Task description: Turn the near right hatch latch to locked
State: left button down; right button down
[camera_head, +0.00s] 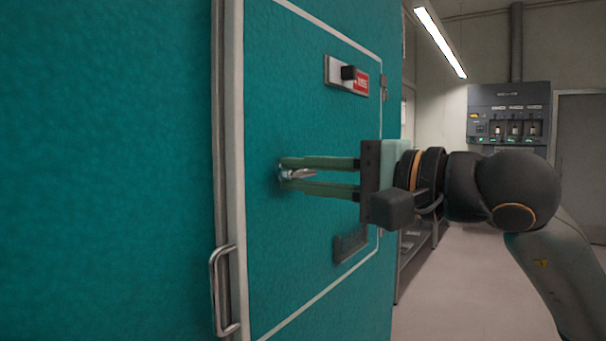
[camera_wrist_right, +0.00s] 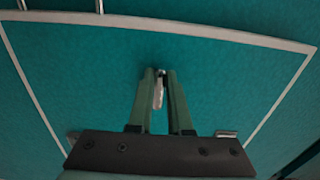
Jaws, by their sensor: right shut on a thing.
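The hatch is a teal panel outlined in white on a teal chamber wall (camera_head: 300,110). Its latch (camera_head: 299,175) is a small metal lever on a round base near the panel's left-middle. My right gripper (camera_head: 285,175) has its two green fingers around the lever, one above and one below, and is shut on it. In the right wrist view the latch (camera_wrist_right: 158,92) shows between the fingertips of the right gripper (camera_wrist_right: 161,80). A slide indicator (camera_head: 347,75) with a black knob and a red label sits above; its small text is unreadable. My left gripper is not in view.
A metal bar handle (camera_head: 216,290) stands out from the wall at lower left. A dark plate (camera_head: 350,244) is low on the panel, beneath my gripper. A grey control panel (camera_head: 509,112) hangs on the far wall. Open floor (camera_head: 460,270) lies to the right of the chamber.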

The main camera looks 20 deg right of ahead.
jog(key=c, duration=0.8)
grip_release()
jog(key=shift+c, duration=0.2)
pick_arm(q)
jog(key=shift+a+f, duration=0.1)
pick_arm(e)
jog(key=b+v, duration=0.1)
jog(key=v, duration=0.3)
jog(key=shift+s+d+f, duration=0.1)
jog(key=shift+s+d, duration=0.1)
jog(key=shift+d, duration=0.1)
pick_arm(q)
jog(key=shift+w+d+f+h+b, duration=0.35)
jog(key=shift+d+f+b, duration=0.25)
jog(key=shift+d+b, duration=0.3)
pick_arm(e)
jog(key=v, duration=0.8)
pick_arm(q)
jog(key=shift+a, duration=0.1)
pick_arm(e)
jog(key=shift+a, duration=0.15)
